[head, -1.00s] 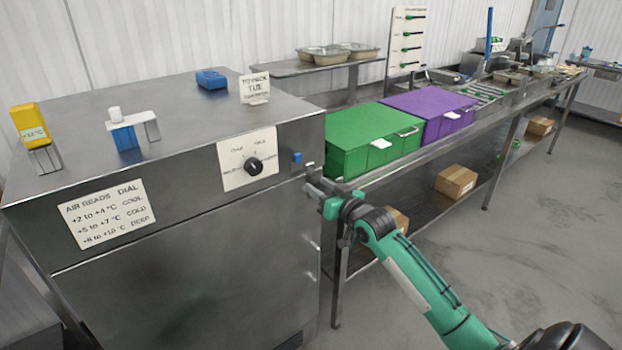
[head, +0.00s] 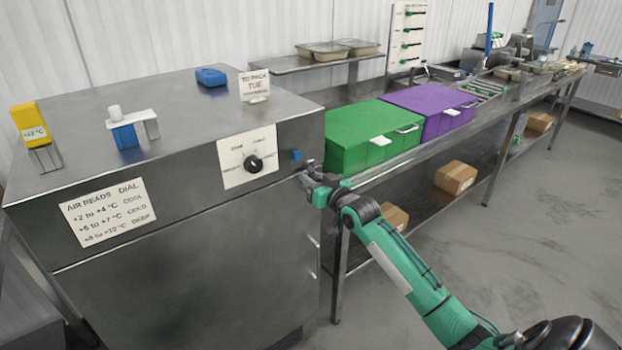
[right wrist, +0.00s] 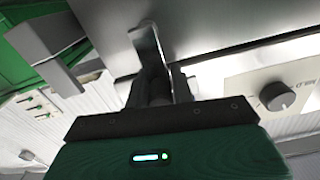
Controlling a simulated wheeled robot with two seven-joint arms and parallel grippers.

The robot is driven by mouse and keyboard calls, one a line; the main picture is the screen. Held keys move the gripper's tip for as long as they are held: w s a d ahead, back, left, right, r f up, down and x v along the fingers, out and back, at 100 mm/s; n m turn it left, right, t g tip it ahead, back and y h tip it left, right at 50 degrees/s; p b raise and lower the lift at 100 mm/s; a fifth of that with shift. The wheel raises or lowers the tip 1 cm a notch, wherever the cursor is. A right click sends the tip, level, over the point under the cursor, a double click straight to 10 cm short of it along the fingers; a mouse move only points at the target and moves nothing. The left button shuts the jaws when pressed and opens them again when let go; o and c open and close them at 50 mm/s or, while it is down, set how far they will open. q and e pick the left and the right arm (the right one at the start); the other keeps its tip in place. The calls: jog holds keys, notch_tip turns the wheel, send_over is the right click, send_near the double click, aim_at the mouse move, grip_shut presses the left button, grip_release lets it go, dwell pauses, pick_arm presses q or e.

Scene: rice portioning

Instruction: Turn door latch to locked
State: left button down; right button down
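The steel cabinet (head: 190,265) has a small blue piece (head: 296,155) at the right end of its front, near the upper corner. My right gripper (head: 304,179) is at the cabinet's front right edge, just below this blue piece. In the right wrist view, a shiny metal piece (right wrist: 147,45) stands directly ahead of my dark gripper parts (right wrist: 158,90). I cannot tell whether it is the latch or a finger, nor whether the fingers grip it. The latch's position is not clear. My left gripper is out of view.
A black dial (head: 253,165) sits on the cabinet front, left of my right gripper. A green box (head: 360,148) and a purple box (head: 440,122) stand on the bench to the right. Cardboard boxes (head: 456,178) lie on its lower shelf. Open floor lies right.

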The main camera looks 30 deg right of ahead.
jog(key=shift+m, duration=0.3)
jog(key=shift+d+m+p, duration=0.3)
jog(key=shift+m+p, duration=0.15)
jog(key=shift+m, duration=0.15)
jog(key=shift+w+d+f+m+p, duration=0.1)
jog(key=shift+d+m+p, duration=0.35)
jog(key=shift+m, duration=0.75)
jog(key=shift+w+d+f+m, duration=0.1)
jog(key=shift+d+f+m, duration=0.5)
jog(key=shift+m, duration=1.75)
jog(key=shift+w+d+f+m, duration=0.1)
jog(key=shift+d+f+m, duration=0.5)
jog(key=shift+m, duration=1.8)
jog(key=shift+d+f+m, duration=0.55)
jog(key=shift+f+m, duration=0.1)
jog(key=shift+m, duration=1.7)
jog(key=shift+f, duration=0.1)
